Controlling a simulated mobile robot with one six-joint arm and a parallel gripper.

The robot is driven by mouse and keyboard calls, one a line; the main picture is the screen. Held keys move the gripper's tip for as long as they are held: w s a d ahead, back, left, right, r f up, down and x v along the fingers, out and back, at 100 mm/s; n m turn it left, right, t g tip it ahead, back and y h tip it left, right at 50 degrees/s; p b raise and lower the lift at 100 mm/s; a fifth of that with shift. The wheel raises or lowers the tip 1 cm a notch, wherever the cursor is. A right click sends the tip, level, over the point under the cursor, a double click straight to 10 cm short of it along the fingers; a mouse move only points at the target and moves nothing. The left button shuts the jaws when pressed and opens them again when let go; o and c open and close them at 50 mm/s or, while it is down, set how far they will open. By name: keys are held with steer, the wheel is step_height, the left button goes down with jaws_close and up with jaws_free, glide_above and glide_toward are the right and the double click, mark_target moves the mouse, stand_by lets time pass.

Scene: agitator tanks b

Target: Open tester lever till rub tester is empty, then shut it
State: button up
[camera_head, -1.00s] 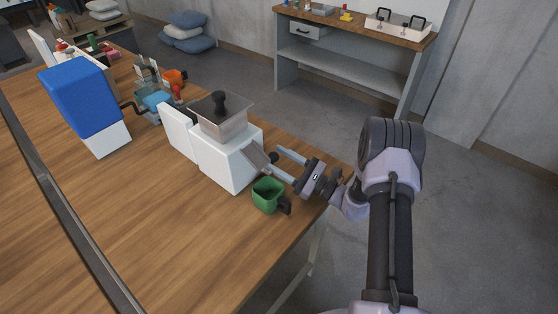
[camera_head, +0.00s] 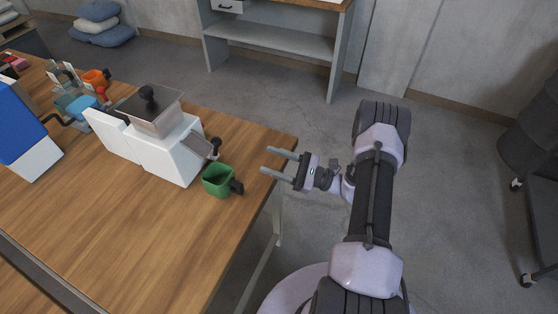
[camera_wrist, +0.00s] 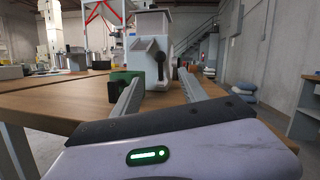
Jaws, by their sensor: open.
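The white rub tester (camera_head: 150,145) stands on the wooden table, with a clear-sided metal hopper (camera_head: 153,110) and a black knob on top. Its sloping chute (camera_head: 198,145) faces right. The tester lever's black knob (camera_head: 215,147) is beside the chute; in the wrist view the lever (camera_wrist: 159,60) is at the right of the chute, ahead of my fingers. A green cup (camera_head: 217,181) with a dark handle stands below the chute; what is inside is unclear. My gripper (camera_head: 267,162) is open and empty, right of the lever and apart from it, by the table edge. The hopper's contents cannot be made out.
A blue and white machine (camera_head: 22,135) stands left of the tester. Small orange and blue items (camera_head: 82,103) are behind it. A grey workbench (camera_head: 270,38) is at the back, a dark barrel (camera_head: 535,125) at right. Wooden tabletop in front is clear.

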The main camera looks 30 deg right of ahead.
steer(key=shift+v, duration=1)
steer(key=shift+c, duration=0.2)
